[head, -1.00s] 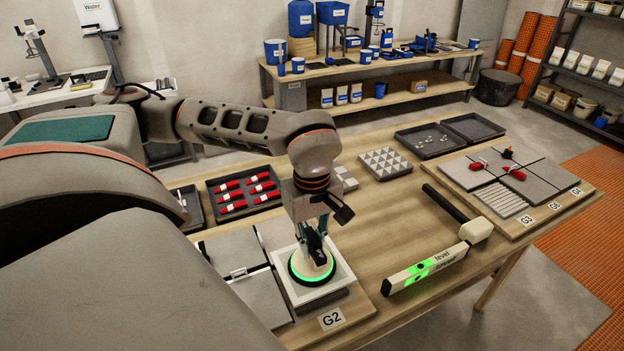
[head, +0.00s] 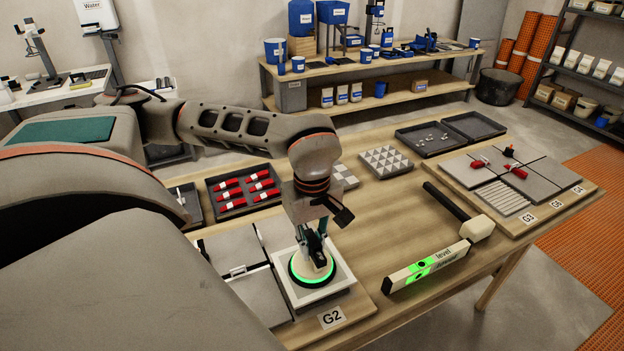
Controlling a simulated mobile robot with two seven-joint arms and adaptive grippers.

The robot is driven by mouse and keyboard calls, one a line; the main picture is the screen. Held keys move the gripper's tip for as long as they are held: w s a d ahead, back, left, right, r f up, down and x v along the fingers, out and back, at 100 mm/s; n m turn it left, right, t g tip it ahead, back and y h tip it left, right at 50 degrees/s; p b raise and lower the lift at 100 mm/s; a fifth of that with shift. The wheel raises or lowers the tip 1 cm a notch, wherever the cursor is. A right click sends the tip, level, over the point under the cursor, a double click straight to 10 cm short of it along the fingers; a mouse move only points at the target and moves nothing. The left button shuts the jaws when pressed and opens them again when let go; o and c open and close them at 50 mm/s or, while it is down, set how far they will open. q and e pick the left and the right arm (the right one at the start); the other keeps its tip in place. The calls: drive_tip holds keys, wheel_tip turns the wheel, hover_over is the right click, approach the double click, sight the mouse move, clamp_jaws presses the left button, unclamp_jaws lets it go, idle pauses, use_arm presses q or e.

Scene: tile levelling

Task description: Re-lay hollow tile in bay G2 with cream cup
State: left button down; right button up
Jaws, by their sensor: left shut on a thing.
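The cream suction cup (head: 308,273) with a lit green ring sits on the white-edged tile (head: 341,274) in the bay marked by the G2 label (head: 331,318). My left gripper (head: 313,250) points down and is shut on the top of the cup. The cup covers the middle of the tile, and the tile's seat underneath is hard to see. Grey tiles (head: 249,292) with a small white clip lie to the left of it on the same board. My right gripper is not in view.
A level (head: 425,267) and a mallet (head: 476,229) lie right of bay G2. A tray of red-handled tools (head: 213,190) and patterned tiles (head: 385,162) stand behind. A second tile board (head: 540,212) is at the right.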

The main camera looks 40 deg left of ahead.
use_arm(q)
drive_tip(key=shift+w+f+b, duration=0.1)
drive_tip(key=shift+f+b, duration=1.05)
drive_tip(key=shift+f, duration=0.75)
idle(0.9)
drive_tip(key=c, duration=1.9)
unclamp_jaws()
wheel_tip(320, 180, up, 12)
